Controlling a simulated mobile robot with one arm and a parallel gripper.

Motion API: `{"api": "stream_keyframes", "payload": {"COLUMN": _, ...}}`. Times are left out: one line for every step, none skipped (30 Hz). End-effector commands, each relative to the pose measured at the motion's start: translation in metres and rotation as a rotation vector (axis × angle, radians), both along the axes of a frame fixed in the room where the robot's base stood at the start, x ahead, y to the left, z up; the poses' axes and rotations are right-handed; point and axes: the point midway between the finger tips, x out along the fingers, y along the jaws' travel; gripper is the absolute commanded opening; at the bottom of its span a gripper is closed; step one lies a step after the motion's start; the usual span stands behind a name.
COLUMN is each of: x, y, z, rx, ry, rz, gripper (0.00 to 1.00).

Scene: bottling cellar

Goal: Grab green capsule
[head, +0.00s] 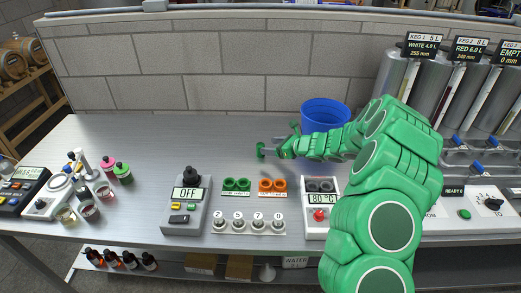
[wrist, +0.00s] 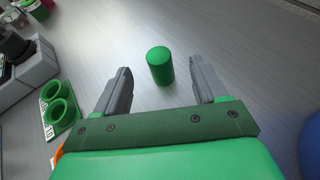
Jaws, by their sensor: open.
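The green capsule (wrist: 160,65) is a small cylinder with a rounded top, standing upright on the grey bench. In the wrist view it is between the tips of my gripper (wrist: 160,78), with a gap to each finger. My gripper is open and nothing is held. In the head view my gripper (head: 271,148) reaches left, low over the bench. A small green shape at its tip there appears to be the capsule (head: 260,151).
A green two-ring holder (head: 237,184) and an orange one (head: 272,185) lie nearer the front. The OFF control box (head: 186,205) stands front left. A blue bin (head: 325,114) stands behind my arm. The bench left of my gripper is clear.

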Motion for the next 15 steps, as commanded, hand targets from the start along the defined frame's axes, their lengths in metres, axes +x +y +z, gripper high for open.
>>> {"api": "stream_keyframes", "payload": {"x": 0.002, "y": 0.007, "z": -0.004, "rx": -0.002, "ry": 0.001, "rz": 0.003, "gripper": 0.72}}
{"api": "stream_keyframes", "payload": {"x": 0.004, "y": 0.011, "z": -0.006, "rx": -0.002, "ry": 0.003, "rz": 0.003, "gripper": 0.72}}
{"api": "stream_keyframes", "payload": {"x": 0.006, "y": 0.016, "z": -0.008, "rx": -0.002, "ry": 0.002, "rz": 0.004, "gripper": 0.72}}
{"api": "stream_keyframes", "payload": {"x": 0.008, "y": 0.020, "z": -0.009, "rx": -0.002, "ry": 0.002, "rz": 0.005, "gripper": 0.72}}
{"api": "stream_keyframes", "payload": {"x": 0.010, "y": 0.022, "z": -0.011, "rx": -0.002, "ry": 0.002, "rz": 0.003, "gripper": 0.72}}
{"api": "stream_keyframes", "payload": {"x": 0.013, "y": 0.025, "z": -0.012, "rx": -0.003, "ry": 0.001, "rz": 0.004, "gripper": 0.72}}
{"api": "stream_keyframes", "payload": {"x": 0.014, "y": 0.027, "z": -0.013, "rx": -0.003, "ry": 0.001, "rz": 0.003, "gripper": 0.72}}
{"api": "stream_keyframes", "payload": {"x": 0.016, "y": 0.029, "z": -0.013, "rx": -0.003, "ry": -0.001, "rz": 0.003, "gripper": 0.72}}
{"api": "stream_keyframes", "payload": {"x": 0.017, "y": 0.031, "z": -0.014, "rx": -0.002, "ry": -0.001, "rz": 0.002, "gripper": 0.72}}
{"api": "stream_keyframes", "payload": {"x": 0.018, "y": 0.032, "z": -0.014, "rx": -0.002, "ry": -0.001, "rz": 0.002, "gripper": 0.72}}
{"api": "stream_keyframes", "payload": {"x": 0.019, "y": 0.033, "z": -0.014, "rx": -0.001, "ry": -0.002, "rz": 0.002, "gripper": 0.72}}
{"api": "stream_keyframes", "payload": {"x": 0.019, "y": 0.033, "z": -0.014, "rx": -0.001, "ry": -0.002, "rz": 0.001, "gripper": 0.72}}
{"api": "stream_keyframes", "payload": {"x": 0.019, "y": 0.034, "z": -0.014, "rx": -0.001, "ry": -0.002, "rz": 0.001, "gripper": 0.72}}
{"api": "stream_keyframes", "payload": {"x": 0.020, "y": 0.034, "z": -0.014, "rx": -0.001, "ry": -0.002, "rz": 0.001, "gripper": 0.72}}
{"api": "stream_keyframes", "payload": {"x": 0.019, "y": 0.034, "z": -0.014, "rx": -0.001, "ry": -0.002, "rz": 0.001, "gripper": 0.72}}
